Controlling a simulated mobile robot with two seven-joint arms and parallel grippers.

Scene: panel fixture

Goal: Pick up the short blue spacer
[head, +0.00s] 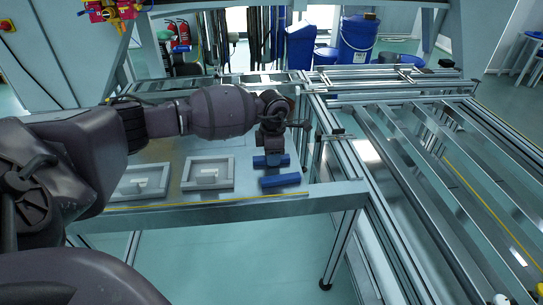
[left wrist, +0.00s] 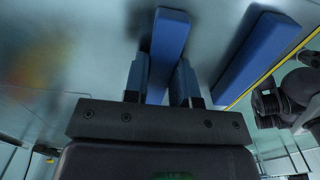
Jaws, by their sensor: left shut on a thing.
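Two blue bar-shaped spacers lie side by side near the right end of the table. The one farther from me, the short blue spacer (head: 285,160), looks slightly shorter than the nearer blue spacer (head: 281,181). My left gripper (head: 269,158) points down and is shut on the short spacer. In the left wrist view, the short spacer (left wrist: 170,35) runs between the two fingers (left wrist: 160,82), and the other spacer (left wrist: 257,52) lies apart to the right. I cannot tell whether the held spacer touches the table. My right gripper is not in view.
Two light grey framed fixtures (head: 208,185) (head: 143,194) sit on the table left of the spacers. The table (head: 240,201) has a yellow-lined front edge close to the nearer spacer. Metal rails (head: 345,182) stand close on the right.

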